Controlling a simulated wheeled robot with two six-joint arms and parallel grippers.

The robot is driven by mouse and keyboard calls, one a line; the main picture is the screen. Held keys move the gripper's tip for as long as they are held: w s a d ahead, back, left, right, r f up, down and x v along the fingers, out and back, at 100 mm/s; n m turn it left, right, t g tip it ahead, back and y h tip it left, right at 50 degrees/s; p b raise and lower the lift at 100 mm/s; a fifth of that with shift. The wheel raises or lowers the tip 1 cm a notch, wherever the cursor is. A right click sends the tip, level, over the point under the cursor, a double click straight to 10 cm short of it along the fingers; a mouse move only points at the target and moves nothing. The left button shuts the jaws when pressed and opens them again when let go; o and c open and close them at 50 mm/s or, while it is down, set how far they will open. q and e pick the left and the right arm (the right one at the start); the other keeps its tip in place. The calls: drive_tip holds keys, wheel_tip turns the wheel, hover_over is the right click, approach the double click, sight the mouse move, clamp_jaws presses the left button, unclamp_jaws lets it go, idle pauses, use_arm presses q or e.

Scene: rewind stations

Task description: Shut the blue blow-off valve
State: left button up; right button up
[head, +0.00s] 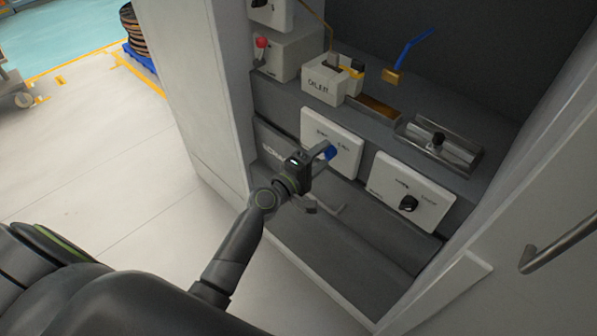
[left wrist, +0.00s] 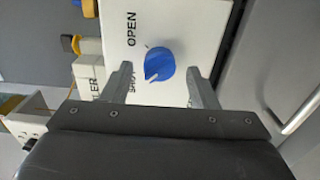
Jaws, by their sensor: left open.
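A blue knob (head: 329,152) sits on a white plate (head: 345,125) in the cabinet. In the left wrist view the knob (left wrist: 159,64) is between and just beyond the fingertips, with OPEN lettering and a second, partly hidden word on the plate. A pale mark on the knob points toward the lower left, near the second word. My left gripper (head: 322,178) is open and empty in front of the plate; I cannot tell whether a finger touches the knob. A brass valve (head: 391,75) with a raised blue lever (head: 414,48) stands on the shelf behind. My right gripper is not in view.
A second white plate with a black knob (head: 408,203) is to the right. A white box (head: 324,85), a metal tray (head: 455,148) and a red-knobbed lever (head: 261,42) are on the shelf. Cabinet walls flank the opening; a door handle (head: 557,243) is at right.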

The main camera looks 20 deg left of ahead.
use_arm(q)
drive_tip(key=b+v, duration=0.2)
drive_tip(key=v, duration=1.5)
drive_tip(key=shift+b, duration=0.4)
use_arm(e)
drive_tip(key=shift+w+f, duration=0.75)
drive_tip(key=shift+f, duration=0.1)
use_arm(q)
drive_tip(key=shift+w, duration=0.1)
drive_tip(key=s+a+f+m+g+y+p, duration=0.2)
drive_tip(key=f, duration=0.7)
drive_tip(key=s+a+f+m+g+y+p, duration=0.1)
drive_tip(key=s+a+f+g, duration=0.15)
drive_tip(key=f, duration=0.65)
drive_tip(key=s+a+f+m+g+y+p, duration=0.2)
drive_tip(key=s+f+g, duration=0.1)
drive_tip(key=f, duration=0.5)
drive_tip(key=s+f+m+g+y+p, duration=0.1)
drive_tip(key=s+f+m+g, duration=0.3)
drive_tip(key=s, duration=1)
drive_tip(key=s+f+m+g+y+p, duration=0.1)
drive_tip(key=s+f+m+g+p, duration=0.2)
drive_tip(key=s+f, duration=0.8)
drive_tip(key=s+m+g, duration=0.1)
drive_tip(key=s, duration=0.2)
drive_tip(key=shift+m, duration=0.4)
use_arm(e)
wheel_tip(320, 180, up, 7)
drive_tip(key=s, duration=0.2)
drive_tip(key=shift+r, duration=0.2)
